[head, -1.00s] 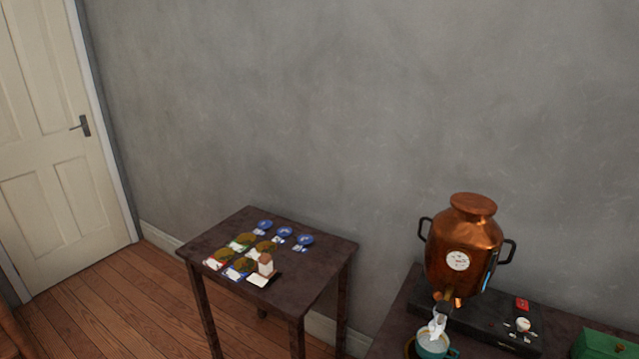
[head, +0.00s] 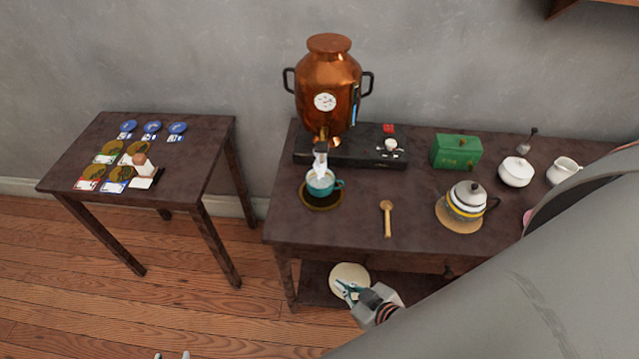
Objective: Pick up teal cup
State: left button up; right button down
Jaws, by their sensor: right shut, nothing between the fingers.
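The teal cup (head: 312,188) stands upright on a dark round saucer (head: 322,205) below the copper urn's spout, with its handle to the right. A whitish stream or shape runs from the spout into it and hides part of its inside. My right gripper (head: 346,287) is shut and empty. It shows lower in the picture than the cup, in front of the table's front edge, clear of the cup. Two small pale tips at the bottom edge (head: 172,355) may be my left gripper; too little shows to tell its state.
The copper urn (head: 328,85) stands on a black base (head: 375,152) behind the cup. A wooden spoon (head: 387,216), teapot (head: 466,198) and green box (head: 456,152) are to its right. A pale round thing (head: 349,273) is on the lower shelf. My right arm covers the lower right.

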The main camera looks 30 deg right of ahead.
aim_at(325, 185)
jog(key=z, duration=2.65)
jog(key=u, duration=1.8)
jog(key=k+j+u, duration=0.1)
jog(key=k+u, duration=0.15)
jog(key=u, duration=0.15)
jog(key=k+j+u, duration=0.15)
jog(key=u, duration=0.25)
jog(key=k, duration=0.05)
